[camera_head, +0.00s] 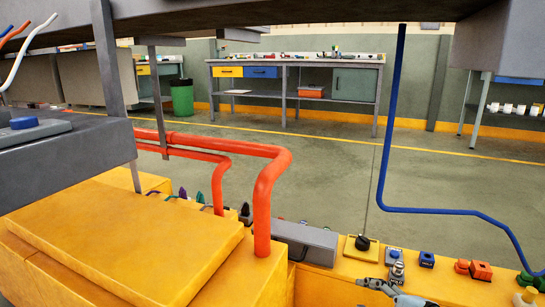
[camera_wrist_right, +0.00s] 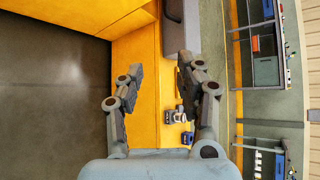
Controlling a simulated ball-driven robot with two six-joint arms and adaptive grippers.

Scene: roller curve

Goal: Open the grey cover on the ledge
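The grey cover (camera_head: 305,240) is a long, low box on the yellow ledge (camera_head: 335,287), just right of the upright orange pipe. It looks shut, and the pipe hides its left part. In the right wrist view a grey box, likely the same cover (camera_wrist_right: 173,22), shows at the top beyond the fingertips. My right gripper (camera_head: 378,285) enters at the bottom of the head view, right of the cover and apart from it. In the right wrist view its fingers (camera_wrist_right: 161,64) are spread with nothing between them. My left gripper is not in view.
The orange pipe (camera_head: 265,200) rises beside the cover. Right of it on the ledge stand a black knob (camera_head: 362,243), a blue button box (camera_head: 394,254) and a red block (camera_head: 481,270). A blue pipe (camera_head: 391,130) hangs beyond. A dark grey beam (camera_head: 300,10) crosses overhead.

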